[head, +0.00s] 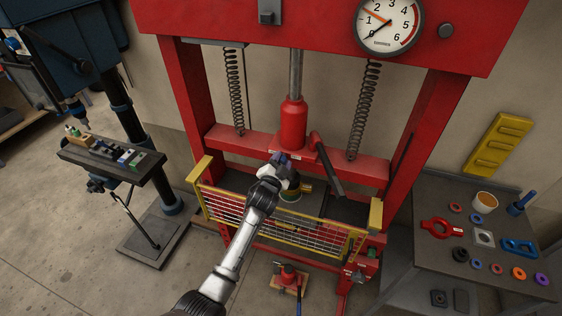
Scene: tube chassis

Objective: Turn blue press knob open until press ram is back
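The red press (187,95) stands in the middle of the head view. Its red jack (293,122) sits on the lower crossbeam, and a bare metal ram (296,72) runs from it up to the top beam. A black lever (328,170) slants down right of the jack. My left gripper (283,161) is at the foot of the jack, at the crossbeam's front. A small dark blue patch shows there, probably the blue knob, mostly hidden by the gripper. Whether the fingers are open or shut on it is too small to tell. My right gripper is out of view.
A yellow-framed mesh guard (270,222) stands below my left gripper, in front of the press bed. The gauge (388,24) is at the top. A workbench (405,225) with rings and a cup is at right. A drill press (120,95) with a small table is at left.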

